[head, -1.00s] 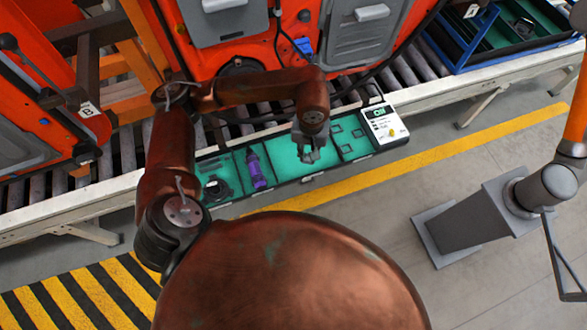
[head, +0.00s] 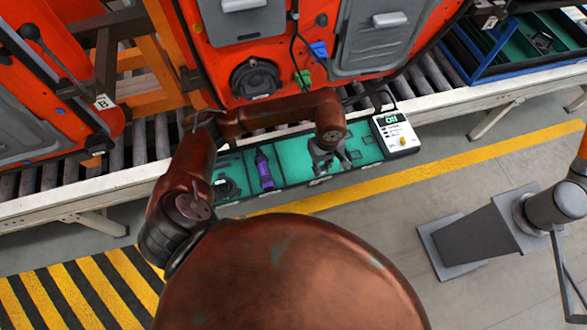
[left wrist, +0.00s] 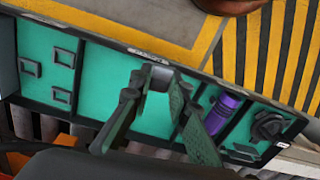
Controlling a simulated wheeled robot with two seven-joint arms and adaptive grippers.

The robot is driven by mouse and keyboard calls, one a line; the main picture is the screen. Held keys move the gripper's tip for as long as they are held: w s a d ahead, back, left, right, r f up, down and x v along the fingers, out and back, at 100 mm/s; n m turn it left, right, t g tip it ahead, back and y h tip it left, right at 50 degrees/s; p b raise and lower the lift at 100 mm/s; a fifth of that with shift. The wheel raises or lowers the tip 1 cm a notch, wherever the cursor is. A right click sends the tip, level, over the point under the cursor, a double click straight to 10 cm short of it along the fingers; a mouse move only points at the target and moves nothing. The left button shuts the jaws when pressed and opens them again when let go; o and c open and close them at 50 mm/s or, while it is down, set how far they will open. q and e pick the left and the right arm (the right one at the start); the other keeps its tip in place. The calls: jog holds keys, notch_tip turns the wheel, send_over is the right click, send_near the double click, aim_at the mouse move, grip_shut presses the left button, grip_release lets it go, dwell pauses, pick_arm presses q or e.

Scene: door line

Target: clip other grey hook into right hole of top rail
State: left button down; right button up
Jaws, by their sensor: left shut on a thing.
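My left gripper (head: 328,164) is over the green tray (head: 296,155), which lies along the conveyor's near side. In the left wrist view its two fingers (left wrist: 157,80) are closed on a small grey piece, seemingly a grey hook (left wrist: 153,68), at the fingertips. The fingers cover part of it, and I cannot tell how high above the tray it is. In that view, small dark square shapes (left wrist: 64,57) show in the tray's left compartment. I cannot make out the top rail or its right hole. My right gripper is not in view.
An orange door (head: 275,60) with grey panels stands behind the tray. A purple tool (head: 264,169) and a black round part (head: 224,187) lie in the tray's left sections. A white box (head: 396,133) is at its right end. A blue crate (head: 520,45) stands upper right.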

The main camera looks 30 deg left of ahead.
pick_arm(q)
jog(key=a+f, duration=0.2)
jog(key=a, duration=0.1)
jog(key=a+f, duration=0.5)
jog(key=a, duration=0.1)
jog(key=shift+s+a+f, duration=0.2)
jog(key=shift+s+a, duration=0.15)
jog(key=shift+a+f, duration=0.3)
jog(key=shift+f, duration=0.15)
notch_tip(320, 180, down, 3)
jog(key=shift+a+r, duration=0.1)
jog(key=shift+a, duration=0.05)
jog(key=shift+s, duration=0.1)
jog(key=c, duration=2)
grip_release()
jog(key=shift+o, duration=0.9)
jog(key=shift+f, duration=0.2)
